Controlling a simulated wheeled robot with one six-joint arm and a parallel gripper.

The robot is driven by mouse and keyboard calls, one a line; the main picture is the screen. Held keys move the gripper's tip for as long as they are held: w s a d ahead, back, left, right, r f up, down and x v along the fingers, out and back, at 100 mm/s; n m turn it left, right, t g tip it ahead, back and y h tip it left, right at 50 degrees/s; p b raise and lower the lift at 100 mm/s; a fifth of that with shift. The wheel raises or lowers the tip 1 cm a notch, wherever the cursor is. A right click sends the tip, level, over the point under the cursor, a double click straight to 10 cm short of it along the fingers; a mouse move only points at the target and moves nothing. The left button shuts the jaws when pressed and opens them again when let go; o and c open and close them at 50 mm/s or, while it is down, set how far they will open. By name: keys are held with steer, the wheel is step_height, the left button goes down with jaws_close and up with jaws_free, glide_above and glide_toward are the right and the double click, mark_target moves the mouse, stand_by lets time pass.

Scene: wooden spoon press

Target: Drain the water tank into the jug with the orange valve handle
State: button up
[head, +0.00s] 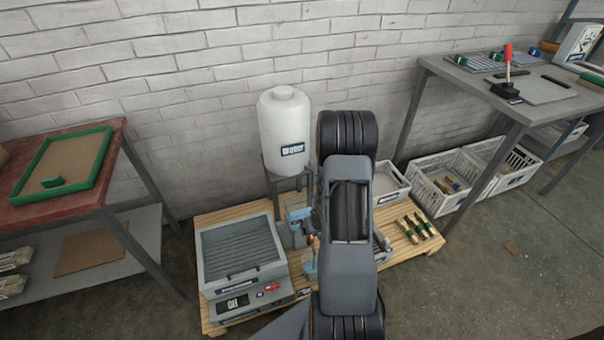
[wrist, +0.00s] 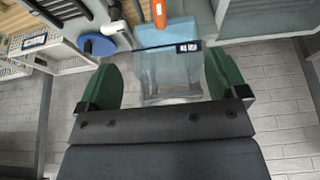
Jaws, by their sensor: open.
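The white water tank (head: 285,135), labelled "Water", stands upright on a dark stand against the brick wall. In the wrist view a see-through light blue jug (wrist: 172,72) with a dark label lies between my gripper's fingers, with gaps visible at the sides. An orange handle (wrist: 158,12) shows past the jug at the top edge; I cannot tell what it is fixed to. My gripper (wrist: 164,80) is open, with two green fingertips spread apart. In the head view my arm hides the gripper. The water level is not clear.
A grey ribbed machine (head: 240,248) stands on the wooden pallet (head: 208,218), left of my arm. A blue round knob (wrist: 98,44) shows in the wrist view. Several green-banded pieces (head: 418,227) lie on the pallet's right. White crates (head: 452,180) and tables flank it.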

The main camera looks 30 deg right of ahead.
steer(key=a+r+p, duration=0.2)
steer(key=r+p, duration=0.3)
steer(key=r, duration=0.7)
steer(key=w+a+r+h+p, duration=0.1)
steer(key=a+r+p, duration=0.2)
steer(key=r, duration=1)
steer(key=shift+w+r+n+g+p, duration=0.2)
steer(key=shift+n+g+p, duration=0.15)
steer(key=shift+p, duration=0.55)
steer(key=shift+a, duration=0.1)
